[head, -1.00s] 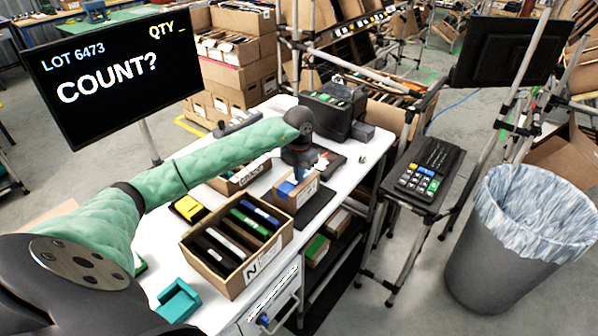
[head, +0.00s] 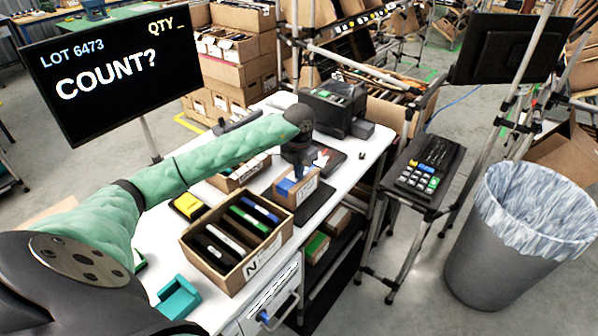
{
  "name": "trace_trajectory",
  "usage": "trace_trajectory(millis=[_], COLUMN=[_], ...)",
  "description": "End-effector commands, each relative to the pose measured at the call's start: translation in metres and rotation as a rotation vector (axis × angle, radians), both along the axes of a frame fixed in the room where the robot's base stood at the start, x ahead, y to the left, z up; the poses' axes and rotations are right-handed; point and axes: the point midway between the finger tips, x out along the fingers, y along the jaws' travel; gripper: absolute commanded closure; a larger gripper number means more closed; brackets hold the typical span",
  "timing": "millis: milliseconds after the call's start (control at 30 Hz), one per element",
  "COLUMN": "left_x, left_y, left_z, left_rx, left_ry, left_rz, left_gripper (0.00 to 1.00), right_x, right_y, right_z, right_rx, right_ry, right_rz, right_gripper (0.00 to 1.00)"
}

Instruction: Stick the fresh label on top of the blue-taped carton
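The blue-taped carton (head: 307,188) stands on a dark mat on the white table, with blue tape on its top left side and a white printed label on its front. My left gripper (head: 299,175) points down just above and behind the carton's top. Its fingers are small and partly hidden, so I cannot tell whether they are open or shut. A small white piece with a red mark (head: 322,158), perhaps the fresh label, shows just right of the fingers. I cannot tell whether it is held. My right gripper is not in view.
An open carton (head: 228,268) with dark, green and blue items stands nearer. A yellow item (head: 187,206) and a teal holder (head: 178,298) lie left of it. A black printer-like machine (head: 335,108) is behind. A keypad stand (head: 425,170) and bin (head: 515,255) are right.

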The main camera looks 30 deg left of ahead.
Motion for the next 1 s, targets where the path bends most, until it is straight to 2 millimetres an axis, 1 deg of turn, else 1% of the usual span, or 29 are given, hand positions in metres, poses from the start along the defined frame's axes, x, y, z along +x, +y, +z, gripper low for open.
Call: trace_trajectory(millis=[467, 567, 600, 867, 1000], left_x=[-0.0002, -0.0002, -0.0002, -0.0001, -0.0001], left_y=[-0.0002, -0.0001, -0.0001, 0.0001, 0.0001], left_z=[-0.0017, -0.0018, -0.0017, -0.0015, -0.0013], left_rx=[0.0, 0.0, 0.0, 0.0, 0.0], left_ry=[0.001, 0.001, 0.001, 0.001, 0.0], left_rz=[0.0, 0.0, 0.0, 0.0, 0.0], left_gripper=[1.0, 0.81, 0.73, 0.73, 0.73], right_x=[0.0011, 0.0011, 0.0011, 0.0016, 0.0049], right_y=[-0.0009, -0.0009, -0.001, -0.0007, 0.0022], right_z=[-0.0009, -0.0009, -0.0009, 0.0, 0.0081], right_rx=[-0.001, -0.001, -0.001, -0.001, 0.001], right_ry=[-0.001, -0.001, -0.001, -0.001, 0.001], right_rz=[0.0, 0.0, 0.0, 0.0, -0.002], right_gripper=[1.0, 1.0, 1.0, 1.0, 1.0])
